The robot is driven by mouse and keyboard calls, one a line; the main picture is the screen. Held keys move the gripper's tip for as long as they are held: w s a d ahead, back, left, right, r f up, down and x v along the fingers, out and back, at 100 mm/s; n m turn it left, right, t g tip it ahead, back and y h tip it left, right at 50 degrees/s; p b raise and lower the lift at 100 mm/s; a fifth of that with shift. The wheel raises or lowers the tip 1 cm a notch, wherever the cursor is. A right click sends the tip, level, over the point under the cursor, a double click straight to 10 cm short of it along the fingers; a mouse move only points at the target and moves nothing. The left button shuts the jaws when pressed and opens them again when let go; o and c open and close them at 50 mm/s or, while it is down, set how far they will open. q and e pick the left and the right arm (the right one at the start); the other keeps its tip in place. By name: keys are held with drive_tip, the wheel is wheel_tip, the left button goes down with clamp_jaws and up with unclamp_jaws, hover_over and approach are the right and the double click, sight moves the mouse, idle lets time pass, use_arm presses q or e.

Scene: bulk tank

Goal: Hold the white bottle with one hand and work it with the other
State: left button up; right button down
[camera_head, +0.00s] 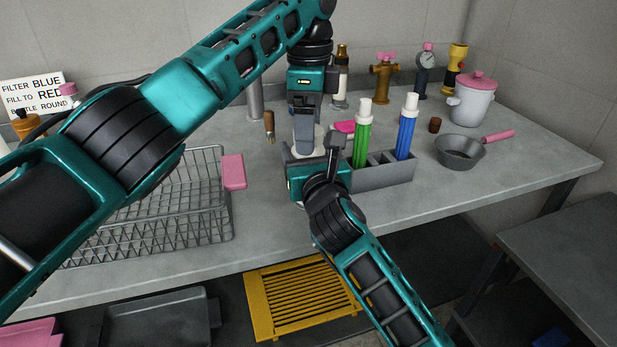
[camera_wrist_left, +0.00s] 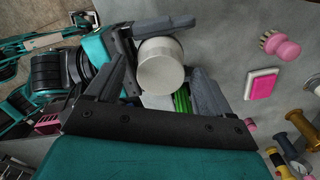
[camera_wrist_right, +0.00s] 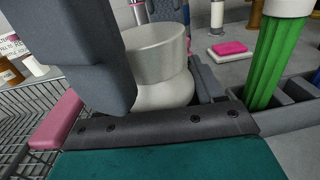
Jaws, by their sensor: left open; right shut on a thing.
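The white bottle (camera_wrist_right: 162,92) stands upright with a broad round cap (camera_wrist_right: 158,50) in the right wrist view. My right gripper (camera_head: 318,165) is shut on the bottle from the near side, its fingers on either side of the body. My left gripper (camera_head: 305,140) comes down from above. Its fingers are open, one on each side of the round white top (camera_wrist_left: 160,66) in the left wrist view, with a gap visible on the right side. In the head view the bottle is mostly hidden behind my grippers.
A grey rack (camera_head: 385,178) with a green filter (camera_head: 362,140) and a blue filter (camera_head: 406,130) stands close on the right. A wire basket (camera_head: 160,230) with a pink handle (camera_head: 234,172) is on the left. A pot (camera_head: 460,150) and a lidded jar (camera_head: 472,100) stand farther right.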

use_arm(q)
drive_tip(key=shift+r, duration=0.1)
wheel_tip(320, 180, up, 7)
drive_tip(key=shift+r, duration=0.15)
idle(0.4)
use_arm(e)
drive_tip(key=shift+c, duration=0.3)
unclamp_jaws()
use_arm(q)
wheel_tip(320, 180, up, 2)
drive_tip(key=shift+r+p, duration=0.1)
drive_tip(key=shift+p, duration=1.05)
use_arm(e)
drive_tip(key=v, duration=1.3)
